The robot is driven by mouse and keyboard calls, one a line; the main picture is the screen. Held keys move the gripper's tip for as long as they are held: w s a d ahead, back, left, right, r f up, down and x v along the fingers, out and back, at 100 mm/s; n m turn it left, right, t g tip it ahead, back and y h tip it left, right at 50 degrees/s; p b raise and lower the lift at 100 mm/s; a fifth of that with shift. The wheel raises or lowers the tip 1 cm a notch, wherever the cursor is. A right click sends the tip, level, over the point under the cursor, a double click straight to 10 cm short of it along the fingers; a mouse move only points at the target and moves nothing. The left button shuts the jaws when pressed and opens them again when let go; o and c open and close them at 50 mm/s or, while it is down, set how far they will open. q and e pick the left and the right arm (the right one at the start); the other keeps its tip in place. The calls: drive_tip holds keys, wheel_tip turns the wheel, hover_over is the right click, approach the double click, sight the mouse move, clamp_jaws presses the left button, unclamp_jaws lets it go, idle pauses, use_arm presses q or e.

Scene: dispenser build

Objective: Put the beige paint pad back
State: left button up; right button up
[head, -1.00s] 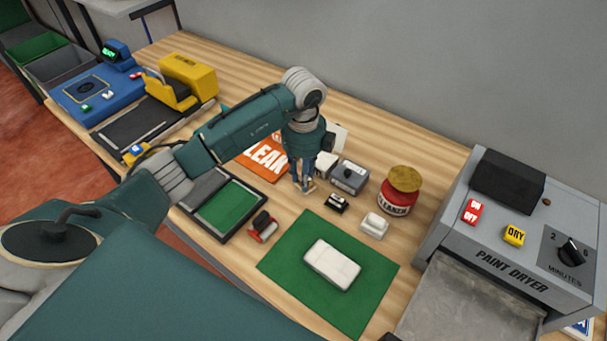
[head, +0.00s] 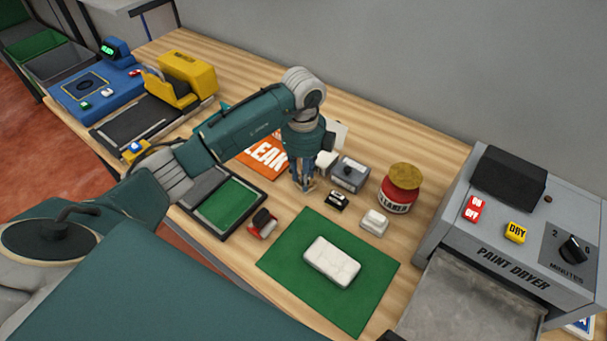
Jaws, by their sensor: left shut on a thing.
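My left gripper (head: 304,184) points down over the middle of the table, left of the small black pad. It is shut on a small tan thing low between its fingertips, which looks like the beige paint pad; the fingers hide most of it. I cannot tell whether it touches the table. A black pad (head: 337,200), a white pad (head: 374,222) and a red pad with a dark top (head: 263,222) stand nearby. My right gripper is not in view.
A green mat (head: 290,262) with a white block (head: 332,262) lies in front. A black tray (head: 224,235), orange sign (head: 262,160), grey box (head: 350,174) and red jar (head: 398,194) surround the gripper. The paint dryer (head: 500,255) stands at right.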

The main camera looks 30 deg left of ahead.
use_arm(q)
drive_tip(key=shift+f, duration=0.2)
drive_tip(key=o, duration=1.7)
drive_tip(key=shift+o, duration=0.2)
drive_tip(key=shift+r, duration=0.15)
drive_tip(key=shift+r+p, duration=3.1)
drive_tip(key=shift+r, duration=0.85)
drive_tip(key=shift+s+f, duration=0.1)
drive_tip(key=shift+f, duration=0.05)
